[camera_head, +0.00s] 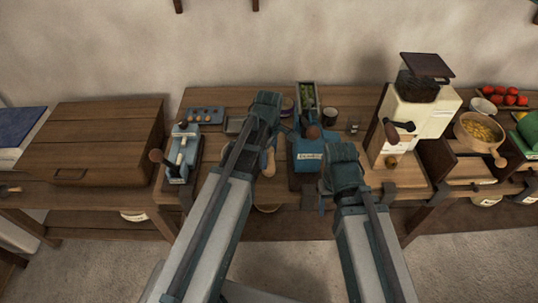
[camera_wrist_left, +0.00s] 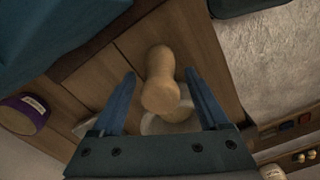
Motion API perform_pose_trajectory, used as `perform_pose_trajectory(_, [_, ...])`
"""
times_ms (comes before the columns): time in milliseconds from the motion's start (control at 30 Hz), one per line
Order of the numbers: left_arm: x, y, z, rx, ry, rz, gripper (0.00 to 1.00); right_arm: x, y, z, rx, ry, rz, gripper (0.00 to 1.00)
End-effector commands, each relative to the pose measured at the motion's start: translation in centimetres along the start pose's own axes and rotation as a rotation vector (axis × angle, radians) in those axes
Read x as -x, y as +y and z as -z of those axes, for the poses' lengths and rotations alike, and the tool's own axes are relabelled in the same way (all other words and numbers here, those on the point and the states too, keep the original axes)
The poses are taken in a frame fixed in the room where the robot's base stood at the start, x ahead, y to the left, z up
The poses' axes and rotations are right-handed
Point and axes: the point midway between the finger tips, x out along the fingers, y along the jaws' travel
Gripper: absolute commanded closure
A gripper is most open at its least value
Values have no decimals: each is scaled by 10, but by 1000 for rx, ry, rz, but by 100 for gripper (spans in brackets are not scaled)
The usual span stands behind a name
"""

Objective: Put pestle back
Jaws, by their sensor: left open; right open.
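The pale wooden pestle (camera_wrist_left: 161,75) lies between the spread fingers of my left gripper (camera_wrist_left: 160,82) in the left wrist view. Its rounded end is nearest the camera, and the fingers do not visibly touch it. A pale, round, bowl-like thing (camera_wrist_left: 172,126) shows behind the pestle, partly hidden by it and the gripper; I cannot tell whether they touch. In the head view the pestle (camera_head: 269,161) shows beside my left arm, near the bench's front edge; the left fingers are mostly hidden. My right gripper (camera_head: 326,188) is open and empty, in front of the blue device.
The blue device (camera_head: 308,155) stands right of the pestle. A lever tool (camera_head: 181,152) and wooden chest (camera_head: 105,140) are left. A cream grinder (camera_head: 420,112) and a bowl of yellow pieces (camera_head: 480,131) are right. A purple-banded container (camera_wrist_left: 24,114) is near my left gripper.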

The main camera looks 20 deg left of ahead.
Motion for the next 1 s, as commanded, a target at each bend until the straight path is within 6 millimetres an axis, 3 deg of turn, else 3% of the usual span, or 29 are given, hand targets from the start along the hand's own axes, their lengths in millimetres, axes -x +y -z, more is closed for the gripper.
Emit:
perform_pose_trajectory(700, [101, 0, 0, 0, 0, 0, 22, 101, 10, -6, 1, 0, 0, 41])
perform_pose_trajectory(1000, [120, 0, 0, 0, 0, 0, 22, 119, 11, -7, 2, 0, 0, 41])
